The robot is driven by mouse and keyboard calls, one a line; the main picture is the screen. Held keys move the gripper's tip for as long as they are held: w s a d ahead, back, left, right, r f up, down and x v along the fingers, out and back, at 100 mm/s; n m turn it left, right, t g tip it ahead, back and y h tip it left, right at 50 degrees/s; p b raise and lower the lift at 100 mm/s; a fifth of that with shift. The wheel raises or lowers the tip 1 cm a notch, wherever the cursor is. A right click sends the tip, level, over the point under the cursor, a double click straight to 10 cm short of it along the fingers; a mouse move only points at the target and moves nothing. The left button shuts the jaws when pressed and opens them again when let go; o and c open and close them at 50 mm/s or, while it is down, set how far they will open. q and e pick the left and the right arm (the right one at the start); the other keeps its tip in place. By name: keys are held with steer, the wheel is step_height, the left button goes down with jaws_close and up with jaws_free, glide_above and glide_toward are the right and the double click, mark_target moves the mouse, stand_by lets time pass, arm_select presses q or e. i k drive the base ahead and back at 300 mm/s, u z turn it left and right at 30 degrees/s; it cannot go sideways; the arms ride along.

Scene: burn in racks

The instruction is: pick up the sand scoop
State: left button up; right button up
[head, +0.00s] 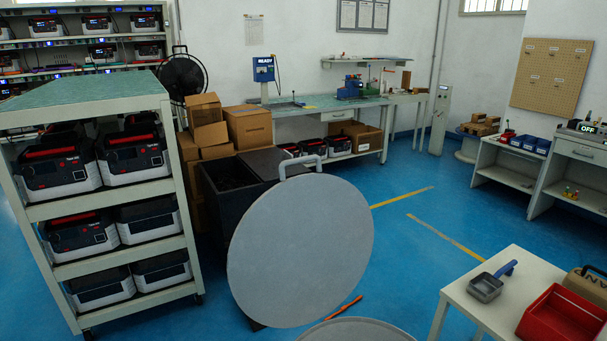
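The sand scoop (486,288) is a small grey metal pan with a blue handle (507,268). It lies on the white table (465,303) at the lower right, with its handle pointing up and to the right. Neither of my grippers shows in the head view, so their distance from the scoop cannot be told.
A red bin (562,318) and a brown lettered bag or box (588,285) are right of the scoop. A large grey disc with a handle (300,252) stands before a black box (220,205). A loaded rack (80,213) is left. Blue floor lies open centre-right.

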mark_target(484, 287)
steer(key=z, duration=1.65)
